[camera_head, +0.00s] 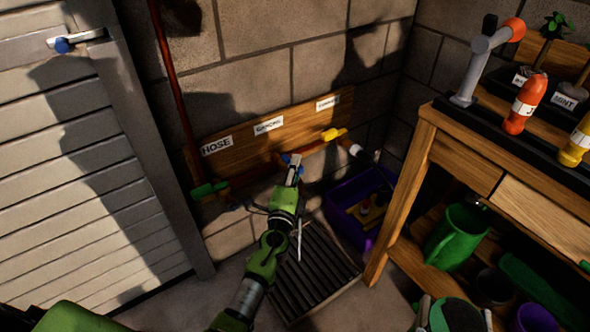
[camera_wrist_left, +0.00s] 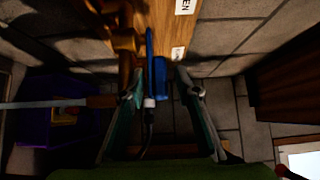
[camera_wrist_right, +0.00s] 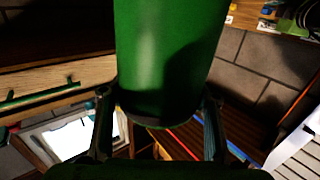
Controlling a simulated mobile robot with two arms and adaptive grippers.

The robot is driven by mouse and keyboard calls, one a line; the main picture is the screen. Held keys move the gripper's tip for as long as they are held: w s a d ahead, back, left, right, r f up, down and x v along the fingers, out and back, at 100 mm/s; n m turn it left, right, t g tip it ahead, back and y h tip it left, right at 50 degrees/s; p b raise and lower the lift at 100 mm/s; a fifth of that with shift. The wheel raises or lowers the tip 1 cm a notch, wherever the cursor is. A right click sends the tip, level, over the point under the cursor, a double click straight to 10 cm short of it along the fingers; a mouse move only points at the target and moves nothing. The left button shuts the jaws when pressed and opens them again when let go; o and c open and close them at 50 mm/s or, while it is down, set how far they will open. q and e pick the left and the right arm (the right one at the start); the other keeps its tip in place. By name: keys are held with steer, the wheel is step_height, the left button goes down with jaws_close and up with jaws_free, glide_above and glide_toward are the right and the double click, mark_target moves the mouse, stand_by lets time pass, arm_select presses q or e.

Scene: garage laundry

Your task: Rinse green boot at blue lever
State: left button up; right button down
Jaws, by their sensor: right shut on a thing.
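The blue lever (camera_head: 291,159) is on the pipe along the wall, between a green lever (camera_head: 208,188) and a yellow lever (camera_head: 334,134). My left gripper (camera_head: 294,172) is open at the blue lever. In the left wrist view the blue lever (camera_wrist_left: 158,76) lies between the parted fingers, with a gap on both sides. My right gripper (camera_wrist_right: 158,108) is shut on a smooth green body, the green boot (camera_wrist_right: 165,50); only part of it shows. In the head view my right gripper (camera_head: 455,308) is at the bottom edge, in front of the bench, partly cut off.
A dark slatted drain grate (camera_head: 312,272) lies on the floor below the levers. A purple crate (camera_head: 345,190) stands beside it.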

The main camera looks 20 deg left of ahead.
arm_select(q)
jaws_close()
steer(key=shift+a, duration=0.1)
